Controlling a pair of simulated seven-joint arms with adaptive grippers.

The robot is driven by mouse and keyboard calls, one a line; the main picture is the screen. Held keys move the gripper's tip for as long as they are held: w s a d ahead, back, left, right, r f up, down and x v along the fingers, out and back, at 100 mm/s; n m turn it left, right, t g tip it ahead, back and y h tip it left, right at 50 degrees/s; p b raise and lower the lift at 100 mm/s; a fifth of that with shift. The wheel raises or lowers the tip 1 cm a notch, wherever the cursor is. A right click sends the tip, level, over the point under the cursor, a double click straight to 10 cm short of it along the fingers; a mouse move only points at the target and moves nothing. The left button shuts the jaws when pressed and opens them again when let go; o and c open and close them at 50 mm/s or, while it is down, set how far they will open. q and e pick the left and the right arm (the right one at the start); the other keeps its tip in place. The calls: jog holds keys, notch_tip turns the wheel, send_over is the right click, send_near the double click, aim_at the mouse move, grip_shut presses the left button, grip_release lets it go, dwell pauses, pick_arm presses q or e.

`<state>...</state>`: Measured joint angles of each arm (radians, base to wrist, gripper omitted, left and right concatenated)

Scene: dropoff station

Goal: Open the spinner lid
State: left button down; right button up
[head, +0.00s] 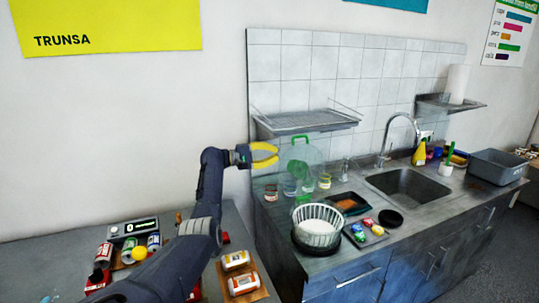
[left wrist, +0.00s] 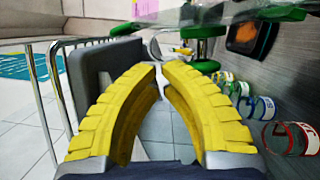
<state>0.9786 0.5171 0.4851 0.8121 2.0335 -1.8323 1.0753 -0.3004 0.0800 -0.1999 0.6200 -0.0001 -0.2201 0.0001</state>
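The salad spinner stands on the counter, with a white basket (head: 318,226) in its dark bowl. Its clear lid (head: 311,157) with a green handle (head: 299,139) stands raised, roughly upright, behind the basket, clear of the bowl's opening. My left gripper (head: 277,154) is in the air just left of the lid. In the left wrist view its yellow fingers (left wrist: 159,68) bow inward, their tips nearly meeting, with nothing seen held. Green parts (left wrist: 204,31) and a clear edge show beyond the tips. My right gripper is not in view.
A wire rack (head: 305,121) hangs on the tiled wall behind the lid. Several jars (head: 325,181) stand behind the spinner. A small tray of colourful items (head: 366,230) and the sink (head: 408,186) are to the right.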

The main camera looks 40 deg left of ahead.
pick_arm(q)
jog(key=shift+s+d+r, duration=0.15)
jog(key=shift+s+d, duration=0.2)
jog(key=shift+d, duration=0.2)
jog(key=shift+s+d+r, duration=0.1)
jog(key=shift+s+d, duration=0.2)
jog(key=shift+d, duration=0.25)
jog(key=shift+s+d+r+m, duration=0.3)
jog(key=shift+s+d+m, duration=0.2)
jog(key=shift+d+m, duration=0.25)
jog(key=shift+s+d+r+m, duration=0.3)
jog(key=shift+s+d+m, duration=0.25)
jog(key=shift+d, duration=0.25)
jog(key=shift+w+a, duration=0.1)
